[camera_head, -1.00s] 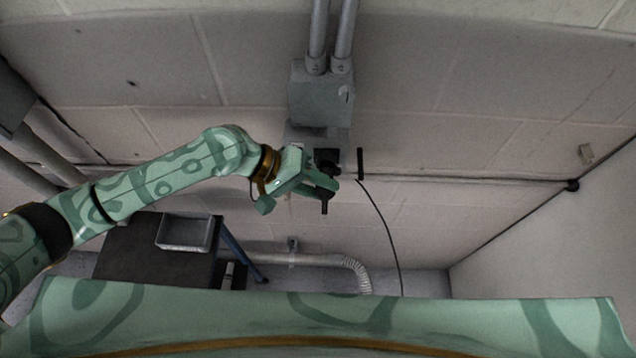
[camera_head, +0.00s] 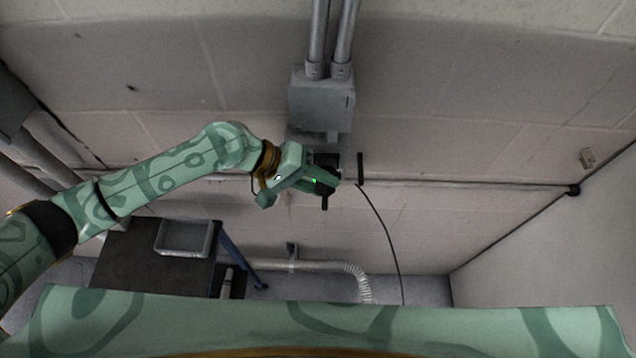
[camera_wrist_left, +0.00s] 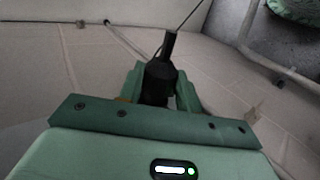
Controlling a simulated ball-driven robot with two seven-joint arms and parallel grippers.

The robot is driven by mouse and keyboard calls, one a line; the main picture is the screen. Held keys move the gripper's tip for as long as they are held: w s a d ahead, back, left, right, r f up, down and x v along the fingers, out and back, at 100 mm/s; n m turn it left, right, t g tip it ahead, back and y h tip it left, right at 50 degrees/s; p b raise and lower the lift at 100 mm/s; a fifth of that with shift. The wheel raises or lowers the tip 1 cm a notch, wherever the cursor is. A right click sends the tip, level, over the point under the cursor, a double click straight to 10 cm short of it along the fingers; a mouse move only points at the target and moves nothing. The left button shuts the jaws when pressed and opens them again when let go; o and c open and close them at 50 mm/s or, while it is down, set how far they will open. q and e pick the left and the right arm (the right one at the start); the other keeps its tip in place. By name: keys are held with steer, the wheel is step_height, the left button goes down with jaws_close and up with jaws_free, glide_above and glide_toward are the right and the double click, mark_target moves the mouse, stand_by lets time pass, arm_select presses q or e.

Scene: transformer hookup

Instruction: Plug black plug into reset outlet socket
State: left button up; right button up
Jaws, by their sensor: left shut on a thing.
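My left gripper (camera_head: 322,183) is shut on the black plug (camera_head: 325,200), close in front of the wall below the grey electrical box. In the left wrist view the plug (camera_wrist_left: 158,80) sits between the green fingers (camera_wrist_left: 157,88), with its thin tip pointing away from the palm and a cable near it. A dark square block (camera_head: 326,160) shows behind the gripper, by the lower edge of the box. The reset outlet socket cannot be made out; the gripper and plug cover that area. I cannot tell whether the plug touches an outlet. My right gripper is not in view.
The grey box (camera_head: 321,103) with two conduits (camera_head: 331,35) is on the wall above. A black bar (camera_head: 360,168) and hanging black cable (camera_head: 388,235) are just right of the gripper. A dark table (camera_head: 130,262) with a grey tray (camera_head: 184,239) stands lower left.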

mark_target(323, 202)
arm_select(q)
steer(key=shift+w, duration=0.7)
steer(key=o, duration=1)
steer(key=shift+w, duration=0.1)
steer(key=shift+s+r+p, duration=0.15)
steer(key=shift+s+p, duration=0.7)
steer(key=shift+s, duration=0.25)
steer(key=shift+s+p, duration=0.95)
steer(key=shift+s, duration=0.55)
